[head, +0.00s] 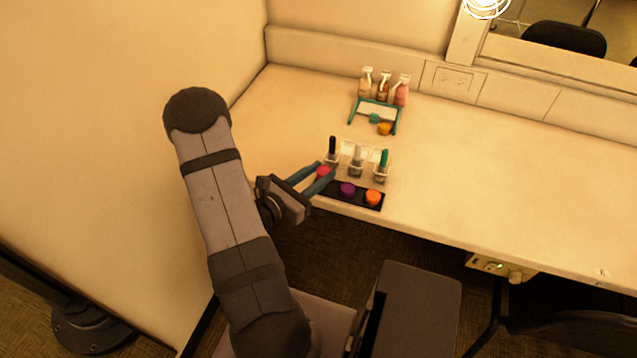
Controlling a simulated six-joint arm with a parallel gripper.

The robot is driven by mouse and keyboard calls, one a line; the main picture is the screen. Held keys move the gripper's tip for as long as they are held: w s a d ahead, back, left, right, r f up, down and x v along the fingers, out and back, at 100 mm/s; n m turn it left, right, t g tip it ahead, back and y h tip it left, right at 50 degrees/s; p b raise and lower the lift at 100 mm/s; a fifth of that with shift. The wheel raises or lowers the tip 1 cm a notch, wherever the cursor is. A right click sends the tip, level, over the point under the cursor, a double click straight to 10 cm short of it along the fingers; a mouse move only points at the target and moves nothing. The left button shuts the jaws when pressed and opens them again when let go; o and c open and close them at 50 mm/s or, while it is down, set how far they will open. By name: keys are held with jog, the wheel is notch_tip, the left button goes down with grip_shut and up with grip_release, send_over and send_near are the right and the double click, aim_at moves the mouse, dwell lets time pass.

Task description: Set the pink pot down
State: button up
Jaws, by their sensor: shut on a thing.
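The pink pot (324,172) is between the fingertips of my gripper (321,172), at the left end of a dark strip (361,195) near the table's front edge. My gripper is shut on it, reaching in from the left. A purple pot (347,189) and an orange pot (373,197) sit on the strip to the right. The strip's left end is partly hidden by my gripper. I cannot tell whether the pink pot touches the strip or is held above it.
Clear holders (357,164) with upright dark and green-topped items stand just behind the strip. Farther back are a teal-framed tray (376,115) with a yellow-orange pot (384,129) and several spray bottles (383,86). The table (480,175) is clear to the right.

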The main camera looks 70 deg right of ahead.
jog(key=shift+f, duration=1.85)
jog(key=shift+f, duration=0.2)
jog(key=o, duration=1)
jog(key=shift+o, duration=0.2)
jog(key=b+v, duration=0.2)
jog(key=v, duration=0.5)
jog(key=shift+a, duration=0.2)
jog(key=shift+s, duration=0.1)
